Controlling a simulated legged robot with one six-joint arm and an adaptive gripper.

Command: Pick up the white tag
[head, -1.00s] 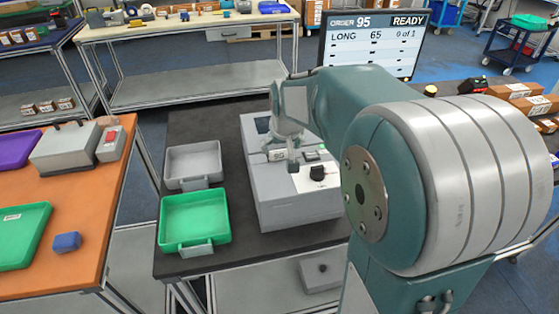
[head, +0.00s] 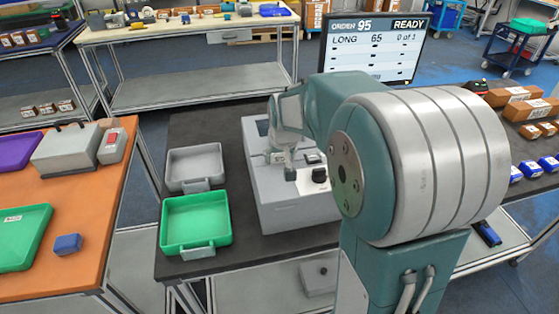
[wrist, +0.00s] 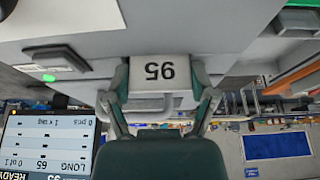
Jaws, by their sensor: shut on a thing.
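The white tag (wrist: 160,71), printed with 95, appears upside down in the wrist view. My gripper (wrist: 160,98) is shut on it, with one finger at each side edge. The tag lies against the grey machine's face, and I cannot tell whether it is clear of the machine. In the head view, my gripper (head: 284,158) is over the grey printer-like machine (head: 298,210), and a small part of the tag (head: 277,157) shows there, partly hidden by the fingers.
A grey tray (head: 194,184) and a green tray (head: 163,222) stand left of the machine on the dark table (head: 210,122). A black knob (head: 319,175) sits close to my gripper. The screen (head: 374,47) behind reads order 95, READY. Boxes line the right table.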

